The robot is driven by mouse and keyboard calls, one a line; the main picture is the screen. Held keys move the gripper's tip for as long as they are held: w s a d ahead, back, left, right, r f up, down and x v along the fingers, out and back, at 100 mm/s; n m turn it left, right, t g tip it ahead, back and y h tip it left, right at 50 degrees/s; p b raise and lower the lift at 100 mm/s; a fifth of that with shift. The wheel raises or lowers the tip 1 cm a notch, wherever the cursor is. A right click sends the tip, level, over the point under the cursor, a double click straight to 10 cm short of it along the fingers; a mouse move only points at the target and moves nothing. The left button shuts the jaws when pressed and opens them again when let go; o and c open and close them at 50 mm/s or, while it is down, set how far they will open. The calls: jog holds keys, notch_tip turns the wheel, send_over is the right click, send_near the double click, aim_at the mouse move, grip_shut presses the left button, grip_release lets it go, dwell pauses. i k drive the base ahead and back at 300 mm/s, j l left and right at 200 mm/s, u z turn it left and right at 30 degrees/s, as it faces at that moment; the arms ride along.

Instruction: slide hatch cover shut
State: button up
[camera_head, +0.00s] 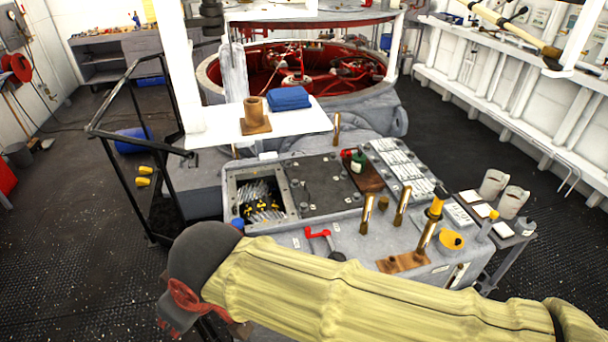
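The hatch cover looks to be the flat dark grey panel (322,186) set in the top of the grey console, in the middle of the view. To its left is an open rectangular hatch opening (240,187) with a pale rim; small parts and yellow pieces show inside. The cover sits to the right of this opening and leaves it uncovered. My arm, in a pale yellow sleeve, crosses the bottom of the view. My gripper (182,304), dark grey and red, is at the lower left, nearer the camera than the console and apart from the cover. Its fingers are not clear.
A red crank handle (318,236) stands at the console's front edge. Brass cylinders (401,206) stand on its right, and a green bottle (357,161) sits on a brown board behind. A black railing (130,135) rises at the left. A white shelf (290,122) holds a blue cloth.

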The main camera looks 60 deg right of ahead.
aim_at(322, 185)
jog(key=l+z, duration=0.1)
jog(key=z, duration=2.3)
